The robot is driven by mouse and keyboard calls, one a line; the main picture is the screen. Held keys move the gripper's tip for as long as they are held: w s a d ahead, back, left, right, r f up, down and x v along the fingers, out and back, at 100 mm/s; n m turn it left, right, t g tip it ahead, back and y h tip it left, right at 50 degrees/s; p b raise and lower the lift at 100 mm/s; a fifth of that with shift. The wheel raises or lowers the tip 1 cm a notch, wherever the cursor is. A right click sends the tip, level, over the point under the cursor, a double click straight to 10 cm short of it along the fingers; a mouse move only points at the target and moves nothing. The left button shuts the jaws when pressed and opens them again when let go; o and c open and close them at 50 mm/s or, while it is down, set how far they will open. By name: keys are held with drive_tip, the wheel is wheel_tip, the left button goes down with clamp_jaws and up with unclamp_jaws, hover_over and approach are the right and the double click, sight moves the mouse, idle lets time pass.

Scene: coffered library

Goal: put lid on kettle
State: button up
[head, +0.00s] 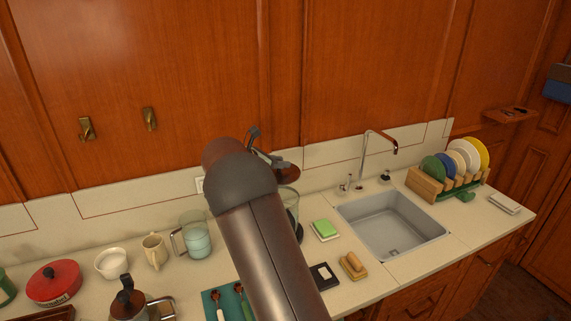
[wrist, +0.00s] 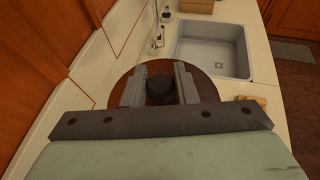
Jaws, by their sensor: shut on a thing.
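My gripper (wrist: 160,86) is shut on the dark knob of a round brown lid (wrist: 122,94), with one finger on each side of the knob. In the head view the lid (head: 288,170) shows at the right of my arm, raised above the counter near the back wall. Below it stands a vessel (head: 293,204) with a clear wall and dark edge, mostly hidden by my arm; it may be the kettle, but I cannot tell for sure. The lid hides what is under it in the wrist view.
A glass jug (head: 197,240), cream mug (head: 155,251), white bowl (head: 111,263), red pot (head: 54,283) and moka pot (head: 128,303) stand left. A green sponge (head: 325,229), sink (head: 392,224) and dish rack (head: 428,187) are right. The wall is close behind.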

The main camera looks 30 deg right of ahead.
drive_tip(key=shift+d, duration=0.15)
drive_tip(key=shift+f+b, duration=1.55)
drive_tip(key=shift+f, duration=1.4)
drive_tip(key=shift+p, duration=0.4)
drive_tip(key=shift+f+b, duration=0.85)
drive_tip(key=shift+f, duration=0.75)
drive_tip(key=o, duration=1.1)
drive_tip(key=shift+c, duration=0.2)
drive_tip(key=b+v, duration=0.3)
drive_tip(key=v, duration=1.4)
drive_tip(key=shift+a+r+b, duration=0.2)
drive_tip(key=shift+r+b, duration=0.05)
drive_tip(key=shift+b, duration=0.05)
